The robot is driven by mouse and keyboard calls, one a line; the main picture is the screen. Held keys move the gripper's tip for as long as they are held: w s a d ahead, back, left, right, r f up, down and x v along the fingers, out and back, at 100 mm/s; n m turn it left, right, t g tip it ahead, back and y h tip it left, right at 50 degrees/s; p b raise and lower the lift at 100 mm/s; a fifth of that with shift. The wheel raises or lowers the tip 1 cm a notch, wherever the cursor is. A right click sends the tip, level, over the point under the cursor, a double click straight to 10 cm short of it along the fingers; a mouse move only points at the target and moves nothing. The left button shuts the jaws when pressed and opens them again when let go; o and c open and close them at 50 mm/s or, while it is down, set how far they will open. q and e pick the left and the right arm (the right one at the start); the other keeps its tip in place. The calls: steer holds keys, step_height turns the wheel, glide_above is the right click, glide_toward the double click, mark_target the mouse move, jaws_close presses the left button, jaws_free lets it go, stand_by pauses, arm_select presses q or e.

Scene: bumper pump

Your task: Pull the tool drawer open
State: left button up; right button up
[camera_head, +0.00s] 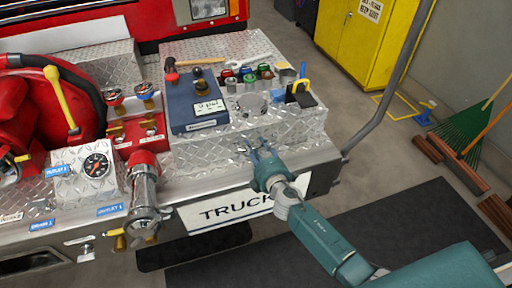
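A silver diamond-plate box (208,155) sits on the truck's bumper, and its front face is where the tool drawer appears to be. No drawer gap shows, and the drawer's outline and handle are too small to make out. My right gripper (261,147) is at this front face, a little right of its middle. Its two fingers are spread apart and point at the face. I cannot tell whether they touch it or straddle a handle. My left gripper is not in view.
On top of the box are a blue case (196,102), a hammer (198,63) and several coloured fittings. A chrome outlet with a red collar (145,180) stands to the left. A grey pole (392,90) rises at the right. The floor in front has a dark mat (420,215).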

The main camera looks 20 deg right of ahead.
steer(key=shift+w, duration=0.3)
jaws_close()
steer(key=shift+s+f, duration=0.1)
steer(key=shift+s, duration=0.05)
